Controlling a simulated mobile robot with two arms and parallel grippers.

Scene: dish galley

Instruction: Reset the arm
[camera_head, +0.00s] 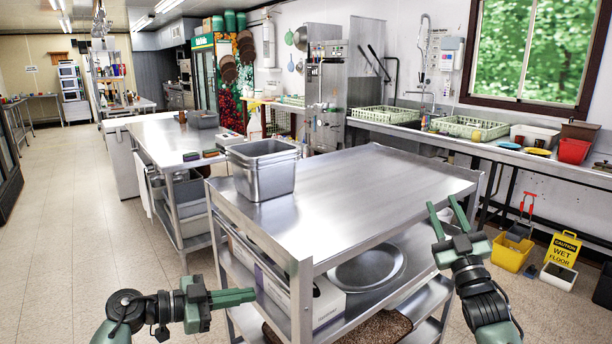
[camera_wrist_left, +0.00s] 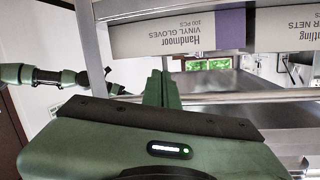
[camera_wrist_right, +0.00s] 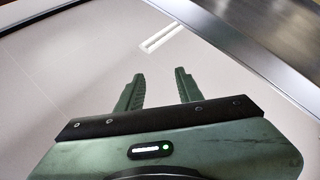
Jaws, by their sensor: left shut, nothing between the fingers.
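My left gripper (camera_head: 234,297) is shut and empty, held low in front of the left end of the steel cart. In the left wrist view its fingers (camera_wrist_left: 161,90) are together, near the cart's shelf with a box of vinyl gloves (camera_wrist_left: 180,36). My right gripper (camera_head: 448,216) is open and empty at the right front of the cart. In the right wrist view its two fingers (camera_wrist_right: 158,86) stand apart with nothing between them.
The steel cart (camera_head: 350,190) has a mostly bare top with stacked steel bins (camera_head: 262,170) at its left. A yellow wet floor sign (camera_head: 563,250) and yellow bucket (camera_head: 511,252) stand right. Floor at left (camera_head: 80,220) is clear.

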